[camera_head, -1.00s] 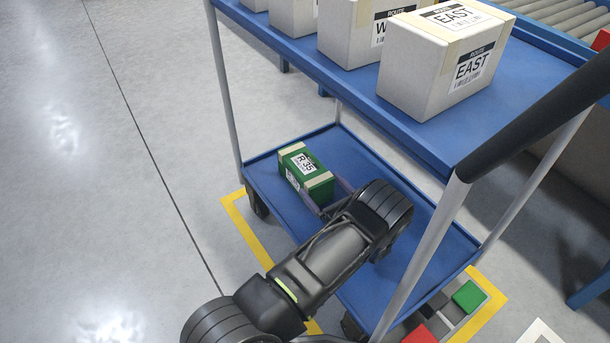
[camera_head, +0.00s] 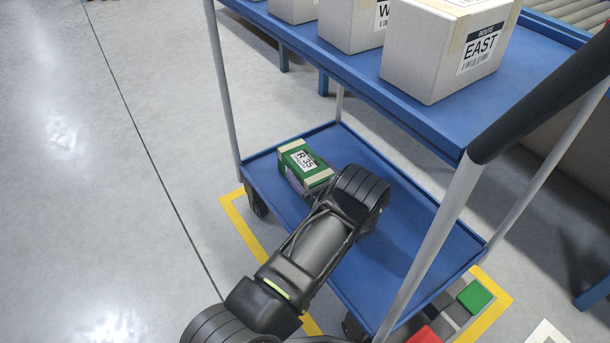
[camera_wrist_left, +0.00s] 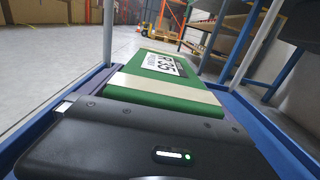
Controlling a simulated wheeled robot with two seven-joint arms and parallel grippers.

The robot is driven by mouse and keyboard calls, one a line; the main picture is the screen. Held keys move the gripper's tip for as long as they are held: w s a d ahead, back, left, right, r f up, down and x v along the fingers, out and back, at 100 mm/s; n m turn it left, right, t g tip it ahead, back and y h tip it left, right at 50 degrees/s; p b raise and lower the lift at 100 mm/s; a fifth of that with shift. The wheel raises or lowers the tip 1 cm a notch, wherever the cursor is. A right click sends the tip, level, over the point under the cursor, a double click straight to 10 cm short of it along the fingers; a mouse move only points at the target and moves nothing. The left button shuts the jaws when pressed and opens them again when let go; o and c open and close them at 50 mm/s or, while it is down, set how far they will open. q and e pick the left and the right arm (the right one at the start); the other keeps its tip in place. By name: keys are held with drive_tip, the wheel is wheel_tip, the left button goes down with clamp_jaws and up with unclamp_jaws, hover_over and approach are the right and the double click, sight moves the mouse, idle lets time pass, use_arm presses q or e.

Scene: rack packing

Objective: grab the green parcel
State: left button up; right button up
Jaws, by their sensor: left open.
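The green parcel (camera_head: 297,152), with cream bands and a white "R 35" label, lies on the cart's blue lower shelf (camera_head: 392,230), near its far left corner. In the left wrist view the parcel (camera_wrist_left: 178,93) stretches away straight ahead of my gripper. My left gripper (camera_head: 316,190) is open at the parcel's near end, low over the shelf. A purple-grey finger (camera_wrist_left: 92,82) shows at the parcel's left side and part of another at its right. Contact with the sides cannot be told. My right gripper is not in view.
The cart's upper shelf (camera_head: 345,68) overhangs at the right and carries several white boxes, one marked EAST (camera_head: 440,60). A grey post (camera_head: 222,90) stands left of the parcel, and a black handle (camera_head: 540,85) at right. Floor at left is clear.

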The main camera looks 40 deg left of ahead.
use_arm(q)
drive_tip(key=shift+c, duration=0.2)
idle(0.4)
drive_tip(key=shift+r, duration=0.1)
drive_tip(key=c, duration=1.9)
drive_tip(key=shift+r, duration=0.15)
wheel_tip(320, 180, up, 9)
drive_tip(key=p, duration=0.5)
drive_tip(key=shift+r, duration=0.4)
